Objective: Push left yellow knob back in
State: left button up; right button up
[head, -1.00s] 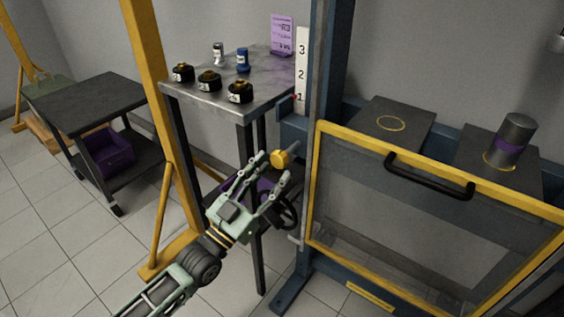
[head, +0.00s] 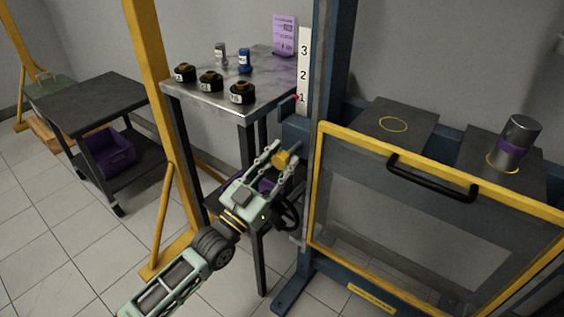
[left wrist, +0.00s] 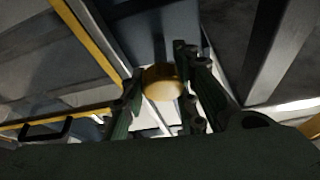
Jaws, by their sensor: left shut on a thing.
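The yellow knob (head: 281,159) is at the left side of the blue press frame, below the workbench top and left of the yellow-edged guard. My left gripper (head: 285,150) reaches up to it, with one finger on each side, shut on the knob. In the left wrist view the round yellow face of the knob (left wrist: 163,82) shows between the two fingers. The knob's shaft and mount are mostly hidden, so I cannot tell how far it sticks out. My right gripper is in neither view.
A black handwheel (head: 287,213) sits just below the gripper. The yellow-edged guard (head: 318,190) with a black handle (head: 432,180) stands to the right. A metal-topped table (head: 222,100) with black-and-gold parts is behind, and a yellow post (head: 160,110) is left.

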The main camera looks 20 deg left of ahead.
pick_arm(q)
jog(key=shift+s+d, duration=0.1)
jog(key=shift+d, duration=0.1)
grip_shut()
